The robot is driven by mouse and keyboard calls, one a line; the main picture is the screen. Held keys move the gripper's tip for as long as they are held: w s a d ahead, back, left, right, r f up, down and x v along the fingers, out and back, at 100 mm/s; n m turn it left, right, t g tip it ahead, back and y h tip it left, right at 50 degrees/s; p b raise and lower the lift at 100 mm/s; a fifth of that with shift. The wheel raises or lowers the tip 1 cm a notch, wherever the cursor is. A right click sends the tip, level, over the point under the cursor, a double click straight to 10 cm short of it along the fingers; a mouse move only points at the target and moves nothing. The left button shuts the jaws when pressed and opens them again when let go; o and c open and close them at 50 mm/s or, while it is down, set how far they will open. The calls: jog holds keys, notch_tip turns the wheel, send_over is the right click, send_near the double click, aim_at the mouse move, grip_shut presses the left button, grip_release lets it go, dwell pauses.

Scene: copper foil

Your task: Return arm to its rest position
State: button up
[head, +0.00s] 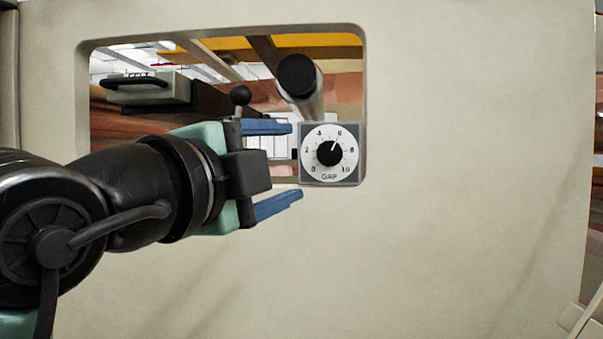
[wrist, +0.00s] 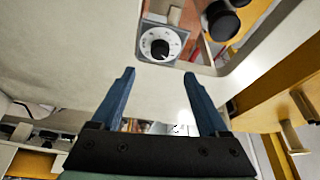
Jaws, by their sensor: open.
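My gripper (head: 297,160) is open and empty, its two blue fingers apart. In the head view it reaches in from the left, in front of the beige panel (head: 450,200). The fingers point right, toward a square dial marked GAP (head: 330,153) with a black knob. The fingertips are just left of the dial, and nothing is between them. In the wrist view the open gripper (wrist: 158,74) shows from behind, with the dial (wrist: 160,44) beyond and above the fingertips. The knob's white mark points near 6.
The panel has a rounded rectangular opening (head: 362,90) around the dial's area. A black-capped cylinder (head: 297,76) and a black ball-ended lever (head: 240,96) show in it. A pale box with a black handle (head: 150,88) is at upper left. The panel's right side is bare.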

jog(key=shift+s+a, duration=0.25)
jog(key=shift+s, duration=0.45)
jog(key=shift+d, duration=0.1)
jog(key=s+d+r+n+t+y, duration=0.1)
jog(key=s+d+n+t+y, duration=0.2)
jog(key=n, duration=0.7)
jog(key=s+d+n+t+y, duration=0.2)
jog(key=s+n+t+y, duration=0.2)
jog(key=s+n+t, duration=0.3)
jog(key=s+n, duration=0.2)
jog(key=n, duration=0.2)
jog(key=shift+d+r, duration=0.35)
jog(key=shift+d, duration=0.05)
